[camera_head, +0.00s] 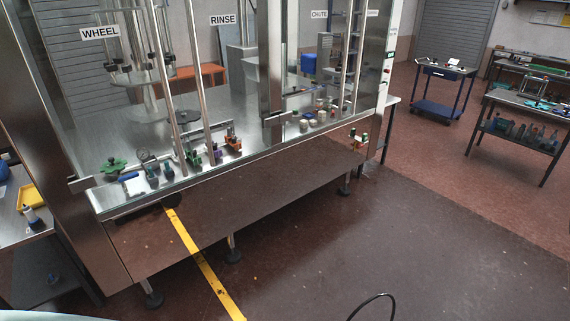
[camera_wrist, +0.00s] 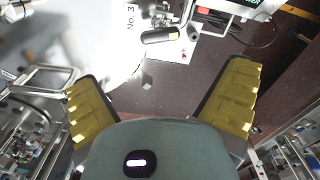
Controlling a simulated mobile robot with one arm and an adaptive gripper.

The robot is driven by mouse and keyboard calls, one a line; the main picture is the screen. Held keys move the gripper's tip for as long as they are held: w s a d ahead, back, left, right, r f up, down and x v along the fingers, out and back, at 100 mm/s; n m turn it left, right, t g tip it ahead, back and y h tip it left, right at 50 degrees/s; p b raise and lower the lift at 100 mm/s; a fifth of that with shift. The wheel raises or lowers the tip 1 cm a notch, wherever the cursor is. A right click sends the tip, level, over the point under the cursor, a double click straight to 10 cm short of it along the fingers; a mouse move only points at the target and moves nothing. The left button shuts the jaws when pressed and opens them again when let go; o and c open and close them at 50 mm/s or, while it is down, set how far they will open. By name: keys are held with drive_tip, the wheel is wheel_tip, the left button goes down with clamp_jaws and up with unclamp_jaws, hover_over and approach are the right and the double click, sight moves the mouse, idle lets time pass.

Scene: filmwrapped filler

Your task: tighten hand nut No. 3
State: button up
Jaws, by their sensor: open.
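The label "No. 3" (camera_wrist: 131,18) is on a white rounded surface (camera_wrist: 95,35) at the top left of the wrist view. No hand nut can be made out for certain in the head view, and my gripper is not visible there.
A blue trolley (camera_head: 440,90) and a workbench (camera_head: 520,105) stand right. The floor (camera_head: 400,220) before the machine is mostly clear.

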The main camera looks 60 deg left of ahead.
wheel_tip(320, 180, down, 6)
drive_tip(key=b, duration=0.4)
drive_tip(key=shift+r+b, duration=0.1)
drive_tip(key=shift+b, duration=0.25)
drive_tip(key=shift+f+p, duration=0.5)
drive_tip(key=shift+s+f, duration=0.1)
drive_tip(key=shift+f, duration=0.5)
drive_tip(key=shift+w+f+p, duration=0.15)
drive_tip(key=shift+w+p, duration=0.05)
drive_tip(key=shift+p, duration=0.4)
drive_tip(key=shift+a+f+p, duration=0.1)
drive_tip(key=shift+f+p, duration=0.6)
drive_tip(key=shift+f, duration=0.45)
drive_tip(key=c, duration=1.2)
